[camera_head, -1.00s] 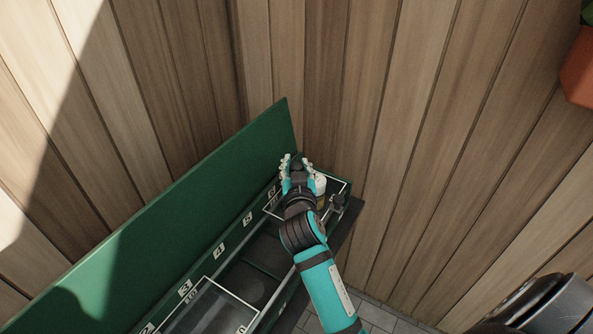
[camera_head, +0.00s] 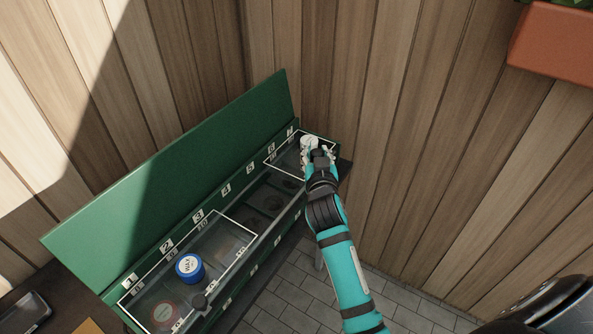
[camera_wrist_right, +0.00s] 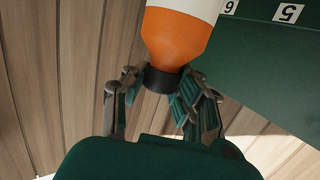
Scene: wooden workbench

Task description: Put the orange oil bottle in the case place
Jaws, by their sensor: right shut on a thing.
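The orange oil bottle (camera_wrist_right: 175,38) shows in the right wrist view, with a white body, an orange shoulder and a black cap. My right gripper (camera_wrist_right: 165,85) is shut on it at the cap end. In the head view my right gripper (camera_head: 318,155) is at the far right end of the case, over or in the section by number 6; I cannot tell its exact height. A white part of the bottle (camera_head: 308,142) shows just beyond the fingers. The long green case (camera_head: 160,182) has its lid raised and numbered sections. My left gripper is not in view.
Middle sections look empty. Wooden walls close in behind and right. A dark phone-like object (camera_head: 28,312) lies at lower left. A planter (camera_head: 552,42) hangs at upper right.

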